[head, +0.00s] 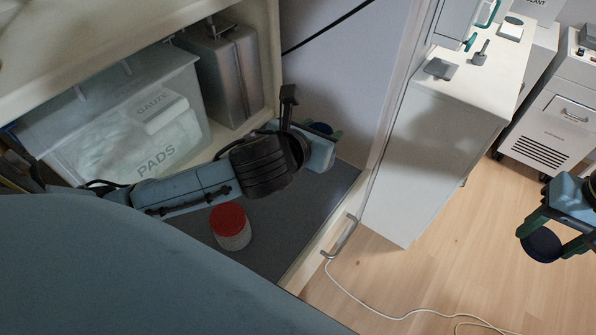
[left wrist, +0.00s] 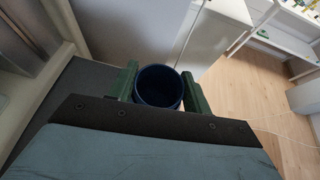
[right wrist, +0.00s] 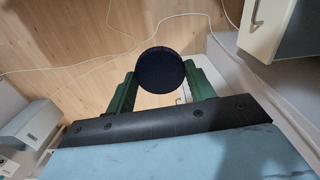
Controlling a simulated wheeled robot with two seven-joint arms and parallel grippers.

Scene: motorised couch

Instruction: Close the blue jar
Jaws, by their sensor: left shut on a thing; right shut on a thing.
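The blue jar (left wrist: 160,86) is between the green fingers of my left gripper (left wrist: 162,78), which is shut on it. Its mouth is open and its inside looks dark and empty in the left wrist view. In the head view the jar (head: 320,128) shows partly behind my left gripper, above the dark shelf surface. My right gripper (right wrist: 160,82) is shut on a round dark blue lid (right wrist: 160,69). In the head view the lid (head: 541,245) is held at the far right, over the wooden floor, well apart from the jar.
A jar with a red lid (head: 230,226) stands on the dark shelf surface (head: 318,200). Behind my left arm are a clear bin marked PADS (head: 110,125) and a grey metal canister (head: 222,75). An open door with a handle (head: 341,237) and a white counter (head: 455,90) lie between the grippers.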

